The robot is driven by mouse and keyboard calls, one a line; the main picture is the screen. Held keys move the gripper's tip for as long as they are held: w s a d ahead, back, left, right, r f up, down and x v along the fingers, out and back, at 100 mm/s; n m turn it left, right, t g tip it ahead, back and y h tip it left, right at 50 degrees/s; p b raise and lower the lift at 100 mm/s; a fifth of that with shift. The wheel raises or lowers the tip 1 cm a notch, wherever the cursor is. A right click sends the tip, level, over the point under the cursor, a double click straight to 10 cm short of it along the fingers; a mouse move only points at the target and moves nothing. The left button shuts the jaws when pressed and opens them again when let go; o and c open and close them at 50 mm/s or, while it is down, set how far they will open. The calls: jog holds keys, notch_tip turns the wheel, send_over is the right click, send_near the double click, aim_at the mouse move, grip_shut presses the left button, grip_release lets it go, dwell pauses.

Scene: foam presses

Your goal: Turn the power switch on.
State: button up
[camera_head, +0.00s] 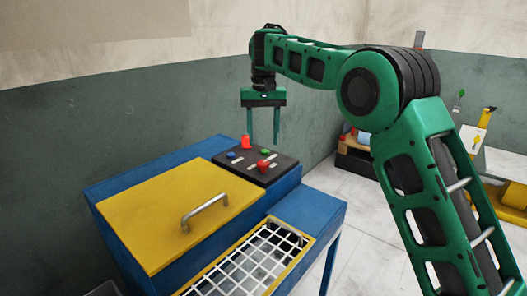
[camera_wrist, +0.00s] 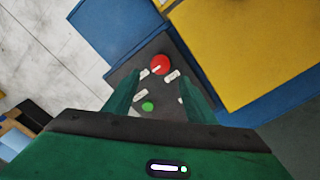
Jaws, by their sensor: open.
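A black control panel (camera_head: 282,172) sits at the far right corner of the blue machine. On it are a red knob (camera_head: 264,166) near the front, a green button (camera_head: 265,153), a blue button (camera_head: 231,155) and an orange-red piece (camera_head: 246,142) at the back. I cannot tell for certain which is the power switch. My gripper (camera_head: 264,142) is open and empty, pointing down above the back of the panel. In the wrist view, the red knob (camera_wrist: 160,64) with a pale mark and the green button (camera_wrist: 148,106) show between the fingers; other controls are hidden.
A yellow lid (camera_head: 165,215) with a metal handle (camera_head: 205,211) lies left of the panel. A white grid (camera_head: 250,262) in a yellow frame is in front. A wall (camera_head: 130,115) stands behind the machine. Open floor lies to the right.

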jog(key=shift+r, duration=1.5)
jog(key=s+d+r+m, duration=0.1)
jog(key=s+d, duration=0.1)
jog(key=d, duration=0.7)
jog(key=s+d+r+m, duration=0.1)
jog(key=s+d, duration=0.1)
jog(key=d, duration=0.8)
jog(key=s+d+f+m, duration=0.2)
jog(key=s+d, duration=1)
jog(key=d, duration=0.3)
jog(key=s+d+f+m, duration=0.1)
jog(key=s+d+f, duration=0.2)
jog(key=s+d, duration=0.35)
jog(key=s+d+f+m, duration=0.1)
jog(key=s+d+f, duration=0.2)
jog(key=s, duration=0.7)
jog(key=s+f, duration=0.4)
jog(key=s, duration=0.3)
jog(key=s+f+m, duration=0.1)
jog(key=s+f, duration=0.2)
jog(key=s, duration=0.4)
jog(key=shift+s+f+m, duration=0.2)
jog(key=shift+f+m, duration=0.1)
jog(key=shift+f, duration=0.1)
jog(key=shift+w, duration=0.15)
